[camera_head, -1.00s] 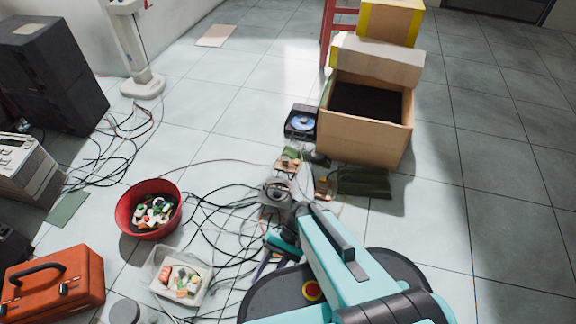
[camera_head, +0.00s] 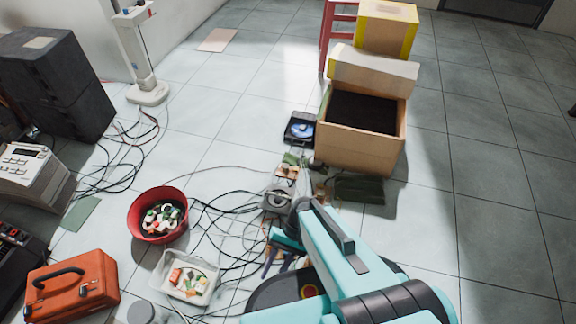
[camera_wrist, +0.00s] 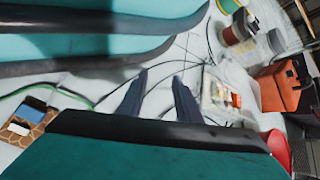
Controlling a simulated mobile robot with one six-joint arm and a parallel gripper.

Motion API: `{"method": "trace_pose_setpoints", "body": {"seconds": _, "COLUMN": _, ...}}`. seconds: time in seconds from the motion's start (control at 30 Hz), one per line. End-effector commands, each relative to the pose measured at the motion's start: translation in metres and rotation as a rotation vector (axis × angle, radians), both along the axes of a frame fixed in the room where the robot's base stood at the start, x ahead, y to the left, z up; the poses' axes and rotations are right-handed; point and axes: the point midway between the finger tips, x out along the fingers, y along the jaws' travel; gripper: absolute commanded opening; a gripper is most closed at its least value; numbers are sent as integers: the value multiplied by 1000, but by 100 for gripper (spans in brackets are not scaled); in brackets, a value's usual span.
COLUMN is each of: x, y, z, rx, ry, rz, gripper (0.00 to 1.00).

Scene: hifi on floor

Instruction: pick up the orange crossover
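A small tan-orange board with parts on it (camera_head: 287,172) lies on the floor among cables, just left of the cardboard box; I cannot tell for sure that it is the orange crossover. An orange-brown patterned board with pale and dark parts (camera_wrist: 24,124) shows at the left of the wrist view. My gripper (camera_head: 276,263) points down over the cables, nearer to my base than the tan-orange board. In the wrist view its two dark fingers (camera_wrist: 159,78) are apart with nothing held between them.
A red bowl (camera_head: 135,222), a white tray of small parts (camera_head: 160,276) and an orange toolbox (camera_head: 72,286) stand to the left. A cardboard box (camera_head: 358,153) stands beyond my arm. Cables cross the floor; the right side is clear.

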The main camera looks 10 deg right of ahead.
Motion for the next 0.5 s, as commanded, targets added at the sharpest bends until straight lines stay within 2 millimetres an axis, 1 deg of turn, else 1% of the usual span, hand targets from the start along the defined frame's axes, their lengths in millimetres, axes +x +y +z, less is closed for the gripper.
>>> {"method": "trace_pose_setpoints", "body": {"seconds": 0.03, "x": -1, "y": -3, "z": 15, "rx": -12, "ry": -3, "rz": 2, "gripper": 31}}
{"method": "trace_pose_setpoints", "body": {"seconds": 0.5, "x": -3, "y": -25, "z": 70, "rx": -111, "ry": -38, "rz": 21, "gripper": 31}}
